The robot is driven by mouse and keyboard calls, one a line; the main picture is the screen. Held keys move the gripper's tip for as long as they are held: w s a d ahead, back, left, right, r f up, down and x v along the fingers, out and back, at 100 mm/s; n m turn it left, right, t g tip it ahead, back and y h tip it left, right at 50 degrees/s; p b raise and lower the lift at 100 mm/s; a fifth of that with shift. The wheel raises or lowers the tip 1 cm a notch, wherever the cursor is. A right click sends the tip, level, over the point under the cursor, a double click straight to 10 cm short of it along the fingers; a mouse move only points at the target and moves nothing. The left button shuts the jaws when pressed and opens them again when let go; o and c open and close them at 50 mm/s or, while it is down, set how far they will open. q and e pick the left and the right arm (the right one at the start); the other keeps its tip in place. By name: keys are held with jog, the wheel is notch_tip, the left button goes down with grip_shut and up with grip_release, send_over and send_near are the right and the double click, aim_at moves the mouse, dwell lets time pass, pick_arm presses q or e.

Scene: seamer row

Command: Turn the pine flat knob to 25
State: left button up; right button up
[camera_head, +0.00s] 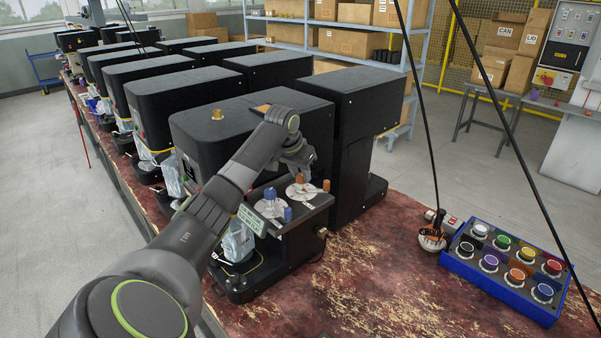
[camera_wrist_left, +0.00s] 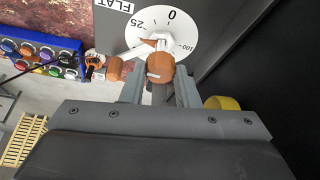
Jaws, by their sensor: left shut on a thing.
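The pine flat knob, orange-brown, shows in the left wrist view (camera_wrist_left: 160,68) and the head view (camera_head: 299,180). It stands on a white dial (camera_wrist_left: 184,22) marked 0, 25 and 100, beside a FLAT label (camera_wrist_left: 112,4). My left gripper (camera_wrist_left: 160,84) is shut on this knob, a finger on each side. In the head view the gripper (camera_head: 300,172) is over the machine's front panel, partly covering the dial. The knob's exact setting is hard to read. A second orange-brown knob (camera_wrist_left: 113,68) sits beside the dial. My right gripper is out of view.
A neighbouring dial has blue knobs (camera_head: 270,193) close to the left gripper. The black seamer body (camera_head: 250,122) rises behind. A blue tray (camera_head: 500,295) of coloured round pieces stands right on the worn red table (camera_head: 380,270). Black cables hang at the right.

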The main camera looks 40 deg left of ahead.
pick_arm(q)
jog(key=shift+a+m+h, duration=0.15)
jog(key=shift+m+h, duration=0.55)
jog(key=shift+m, duration=1.2)
jog(key=o, duration=1)
jog(key=shift+w, duration=0.1)
